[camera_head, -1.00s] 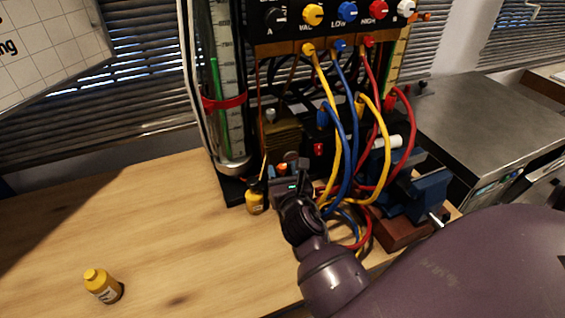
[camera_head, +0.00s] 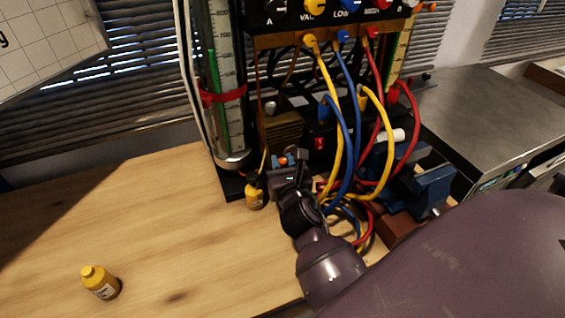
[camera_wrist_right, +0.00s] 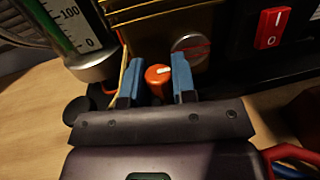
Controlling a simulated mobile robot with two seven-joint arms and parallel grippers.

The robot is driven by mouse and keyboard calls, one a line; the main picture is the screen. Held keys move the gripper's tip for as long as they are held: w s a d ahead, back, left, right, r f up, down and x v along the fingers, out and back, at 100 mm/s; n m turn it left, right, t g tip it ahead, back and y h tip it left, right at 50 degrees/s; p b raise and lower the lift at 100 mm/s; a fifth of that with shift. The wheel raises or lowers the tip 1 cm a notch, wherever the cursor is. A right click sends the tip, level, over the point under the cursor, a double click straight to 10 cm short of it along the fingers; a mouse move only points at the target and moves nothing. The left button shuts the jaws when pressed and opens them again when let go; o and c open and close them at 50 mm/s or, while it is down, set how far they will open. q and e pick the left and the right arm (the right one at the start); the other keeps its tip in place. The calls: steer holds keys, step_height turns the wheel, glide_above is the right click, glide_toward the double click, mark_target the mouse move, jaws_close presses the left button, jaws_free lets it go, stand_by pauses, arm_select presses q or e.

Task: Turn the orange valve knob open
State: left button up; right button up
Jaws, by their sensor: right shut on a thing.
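The orange valve knob (camera_wrist_right: 158,75) is a small round knob with a white mark on its top, low at the front of the rig. My right gripper (camera_wrist_right: 158,78) has its two blue-padded fingers on either side of the knob and is shut on it. In the head view the knob (camera_head: 283,160) shows as a small orange spot between the fingertips of my right gripper (camera_head: 284,160), at the foot of the rig. My left gripper is not in view.
A yellow bottle (camera_head: 254,194) stands close to the left of my right gripper. Another yellow bottle (camera_head: 100,282) stands at the front left. Yellow, blue and red hoses (camera_head: 338,130) hang to the right, near a blue vise (camera_head: 425,190). The left of the wooden table (camera_head: 160,220) is mostly clear.

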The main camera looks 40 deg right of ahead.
steer(key=shift+r+n+t+y+p, duration=0.3)
steer(key=shift+n+y+p, duration=0.3)
steer(key=shift+y+p, duration=0.35)
steer(key=shift+n+y+p, duration=0.3)
steer(key=shift+y+p, duration=0.05)
steer(key=shift+p, duration=0.1)
steer(key=shift+n+t+y+p, duration=0.3)
steer(key=shift+n+y+p, duration=0.25)
steer(key=shift+y, duration=0.25)
steer(key=shift+f+n+y+p, duration=0.1)
steer(key=shift+n+y+p, duration=0.2)
steer(key=shift+y, duration=0.2)
steer(key=shift+f+n+y+p, duration=0.15)
steer(key=shift+n+y+p, duration=0.2)
steer(key=shift+n+y, duration=0.8)
steer(key=shift+y, duration=1.05)
